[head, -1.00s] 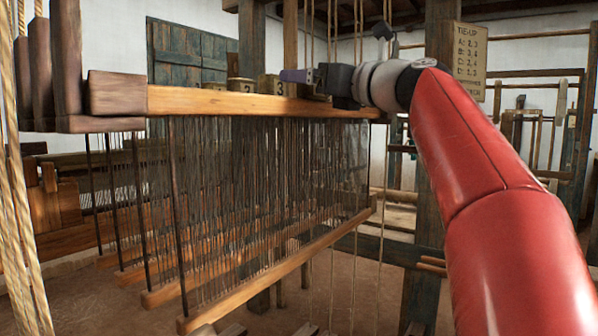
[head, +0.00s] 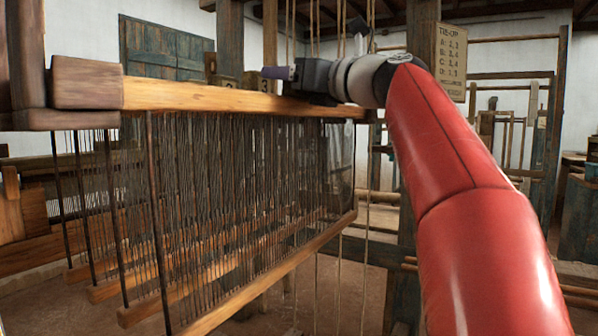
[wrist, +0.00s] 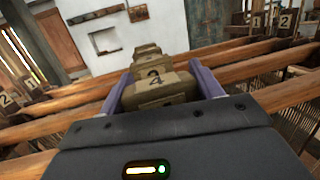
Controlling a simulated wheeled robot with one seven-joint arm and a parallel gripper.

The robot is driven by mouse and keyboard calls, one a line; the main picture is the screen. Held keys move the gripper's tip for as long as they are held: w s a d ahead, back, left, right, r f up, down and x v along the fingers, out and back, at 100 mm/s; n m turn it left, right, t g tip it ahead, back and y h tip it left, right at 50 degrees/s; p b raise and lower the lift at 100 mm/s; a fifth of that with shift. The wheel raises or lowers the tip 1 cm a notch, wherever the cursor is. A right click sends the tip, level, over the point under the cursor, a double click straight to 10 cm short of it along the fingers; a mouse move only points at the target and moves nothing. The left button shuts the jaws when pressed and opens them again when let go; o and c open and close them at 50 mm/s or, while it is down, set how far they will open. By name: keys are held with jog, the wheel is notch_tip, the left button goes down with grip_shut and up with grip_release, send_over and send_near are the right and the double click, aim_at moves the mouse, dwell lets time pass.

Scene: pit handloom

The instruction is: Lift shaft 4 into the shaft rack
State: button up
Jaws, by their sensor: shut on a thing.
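Shaft 4 is the nearest hanging frame in the head view, with a pale wooden top bar (head: 200,97), dark heddle wires and a wooden bottom bar. My gripper (head: 290,73) is above its top bar, and its jaws are largely hidden there by the gripper body. In the wrist view, purple fingers of my gripper (wrist: 163,88) are closed on both sides of a tan block marked 4 (wrist: 155,92). Similar blocks stand in line behind it. I cannot tell which part of the scene is the shaft rack.
Other shafts hang close behind, with a tag marked 3 (head: 262,84) just beyond the bar. A dark wooden end block (head: 88,82) is at the left. Numbered blocks (wrist: 257,22) stand on both sides in the wrist view. A post with a tie-up sign (head: 451,55) is behind my arm.

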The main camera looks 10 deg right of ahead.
jog(key=shift+r, duration=0.2)
jog(key=shift+c, duration=0.4)
notch_tip(320, 180, up, 6)
jog(key=p, duration=0.2)
jog(key=shift+r, duration=0.25)
jog(key=shift+r, duration=0.1)
jog(key=r+b+v, duration=0.1)
jog(key=r+v, duration=0.1)
jog(key=v, duration=1.5)
jog(key=shift+s+d+r, duration=0.3)
jog(key=shift+s, duration=0.2)
jog(key=shift+d, duration=0.1)
